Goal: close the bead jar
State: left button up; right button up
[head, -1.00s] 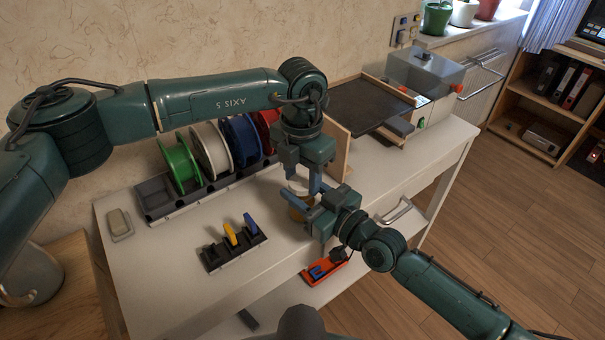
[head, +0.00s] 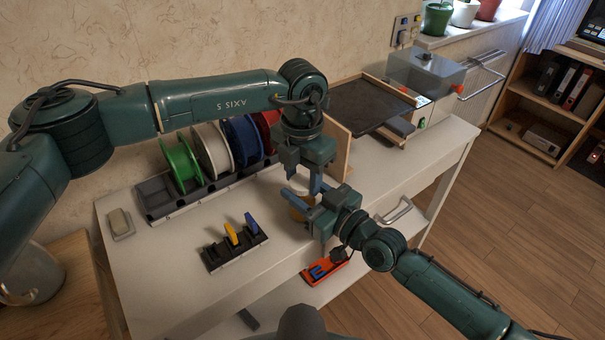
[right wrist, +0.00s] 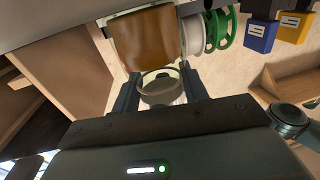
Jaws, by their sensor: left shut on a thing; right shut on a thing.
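A whitish lid (head: 299,186) shows at the jar's top. My left gripper (head: 303,174) points down from above and is shut on the lid. My right gripper (head: 308,211) reaches in from the front right and is shut on the jar. Whether the lid is seated cannot be told.
Green, white, blue and red spools (head: 212,149) stand in a rack along the wall. A dark block holding yellow and blue tools (head: 235,249) lies left of the jar. A wooden panel (head: 338,151) and a machine (head: 424,75) stand behind to the right.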

pick_arm(q)
jog(key=shift+s+a+f, duration=0.15)
jog(key=shift+f, duration=0.7)
jog(key=shift+c, duration=0.5)
pick_arm(e)
jog(key=shift+a+r, duration=0.1)
jog(key=shift+r, duration=0.15)
pick_arm(q)
jog(key=shift+r+g+y, duration=0.25)
jog(key=shift+g+y, duration=0.15)
jog(key=shift+g, duration=0.1)
jog(key=shift+s+r, duration=0.1)
jog(key=shift+s, duration=0.05)
pick_arm(e)
jog(key=shift+w+d, duration=0.15)
jog(key=shift+d, duration=0.05)
